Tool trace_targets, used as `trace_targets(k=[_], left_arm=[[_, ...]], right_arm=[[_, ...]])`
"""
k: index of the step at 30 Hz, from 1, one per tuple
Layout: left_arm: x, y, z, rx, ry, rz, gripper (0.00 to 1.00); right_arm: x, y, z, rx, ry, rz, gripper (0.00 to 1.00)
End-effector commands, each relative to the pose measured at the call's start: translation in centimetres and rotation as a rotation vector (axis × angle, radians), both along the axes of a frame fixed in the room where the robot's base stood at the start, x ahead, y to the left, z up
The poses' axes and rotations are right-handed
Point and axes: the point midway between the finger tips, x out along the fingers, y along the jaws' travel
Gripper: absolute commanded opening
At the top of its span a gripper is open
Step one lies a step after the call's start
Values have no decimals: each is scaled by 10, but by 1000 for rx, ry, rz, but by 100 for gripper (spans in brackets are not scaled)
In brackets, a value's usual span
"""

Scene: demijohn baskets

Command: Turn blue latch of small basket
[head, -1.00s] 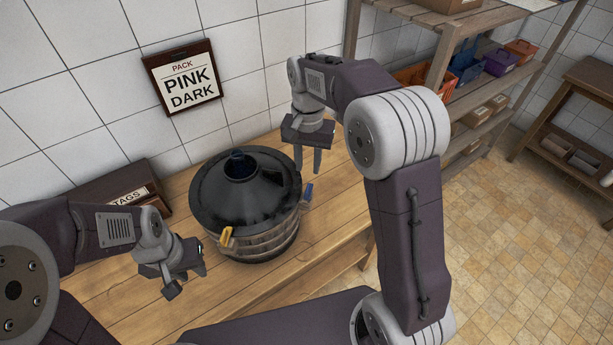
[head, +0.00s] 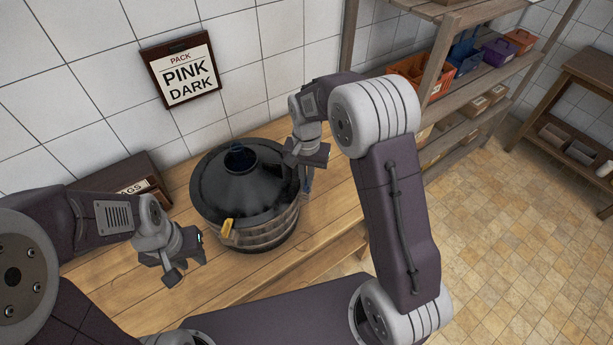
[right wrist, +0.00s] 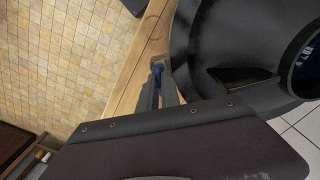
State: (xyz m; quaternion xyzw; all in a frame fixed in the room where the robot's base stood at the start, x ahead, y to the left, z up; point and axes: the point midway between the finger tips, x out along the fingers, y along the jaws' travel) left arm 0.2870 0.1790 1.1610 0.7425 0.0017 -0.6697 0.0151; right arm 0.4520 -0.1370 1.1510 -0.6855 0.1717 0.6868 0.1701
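The small basket (head: 265,236) stands on the wooden table, with a dark cone-shaped top (head: 240,185) over it. Its blue latch (head: 308,187) is on the right side and largely hidden by my right gripper; it also shows in the right wrist view (right wrist: 157,70). A yellow latch (head: 227,228) is on the front. My right gripper (head: 306,184) points down at the blue latch, one finger on each side of it. The gap is narrow, and I cannot tell whether the fingers press on it. My left gripper (head: 188,270) is open and empty, left of the basket.
A sign reading "PACK PINK DARK" (head: 185,75) hangs on the tiled wall. A dark box labelled as tags (head: 125,180) is at the back left of the table. Shelves with coloured containers (head: 465,55) stand at the right. The table front is clear.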

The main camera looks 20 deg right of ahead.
Motion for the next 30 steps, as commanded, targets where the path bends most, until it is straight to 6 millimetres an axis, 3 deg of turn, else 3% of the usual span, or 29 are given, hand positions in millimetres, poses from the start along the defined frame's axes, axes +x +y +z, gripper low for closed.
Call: trace_targets(k=[14,30], left_arm=[[0,0,3,0,0,0,29],[0,0,11,0,0,0,29]], right_arm=[[1,0,1,1,-3,90,0],[2,2,1,2,-3,570,0]])
